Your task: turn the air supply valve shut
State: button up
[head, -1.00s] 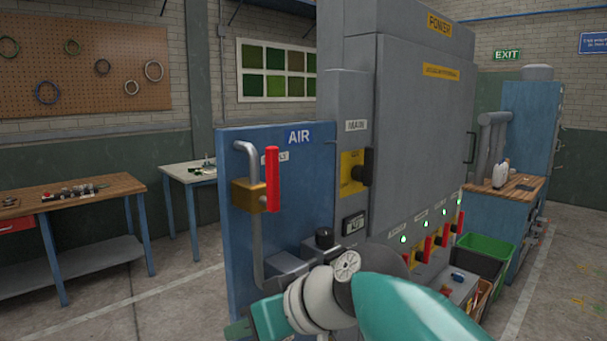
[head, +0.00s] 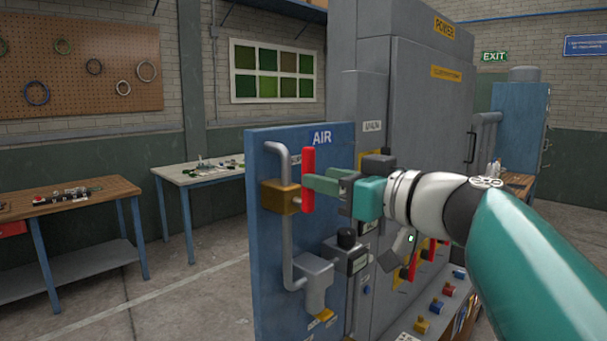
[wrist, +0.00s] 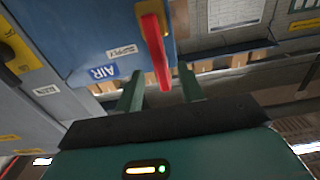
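The air supply valve has a brass body (head: 280,197) on a grey vertical pipe, fixed to the blue AIR panel (head: 262,262). Its red handle (head: 308,165) stands upright, in line with the pipe. My gripper (head: 320,181) is just right of the handle, level with its middle to lower part. In the wrist view, the red handle (wrist: 155,45) reaches down between the two green fingertips (wrist: 161,74), which are apart. I cannot tell whether either finger touches it. The SUPPLY label (wrist: 122,51) is beside the handle.
The grey power cabinet (head: 425,120) stands right of the panel, behind my arm. A black-knobbed box (head: 347,250) and a grey pipe fitting (head: 315,280) sit below the gripper. Workbenches stand at left (head: 85,192) and behind (head: 200,172). Open floor (head: 190,300) lies left of the panel.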

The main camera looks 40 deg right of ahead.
aim_at(309, 213)
jog(key=shift+w+a+r, duration=0.1)
jog(key=shift+w, duration=2.1)
jog(key=shift+w, duration=0.1)
grip_shut()
